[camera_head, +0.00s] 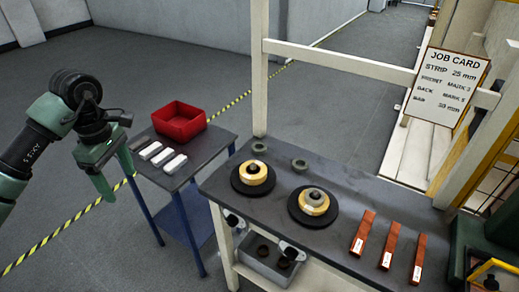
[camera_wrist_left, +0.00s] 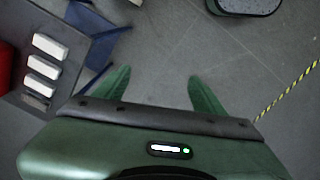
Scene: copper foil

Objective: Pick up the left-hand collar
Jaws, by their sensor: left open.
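Two small grey rings that look like collars lie on the dark bench top (camera_head: 345,180). The left-hand collar (camera_head: 259,148) is behind the left tape roll (camera_head: 253,173), and the other collar (camera_head: 299,165) is to its right. Both rolls sit on black round bases. The right tape roll (camera_head: 314,201) has a grey ring-like part on top. My left gripper (camera_head: 114,180) is open and empty, left of the small side table and well away from the collars. In the left wrist view its fingers (camera_wrist_left: 160,76) are apart over bare floor.
The side table (camera_head: 205,150) holds a red bin (camera_head: 180,122) and several pale blocks (camera_head: 162,157). Copper-coloured strips (camera_head: 390,245) lie at the bench's right. A grey bin (camera_head: 265,262) is beneath the bench. A bench post (camera_head: 260,70) and job card (camera_head: 447,87) stand at the back.

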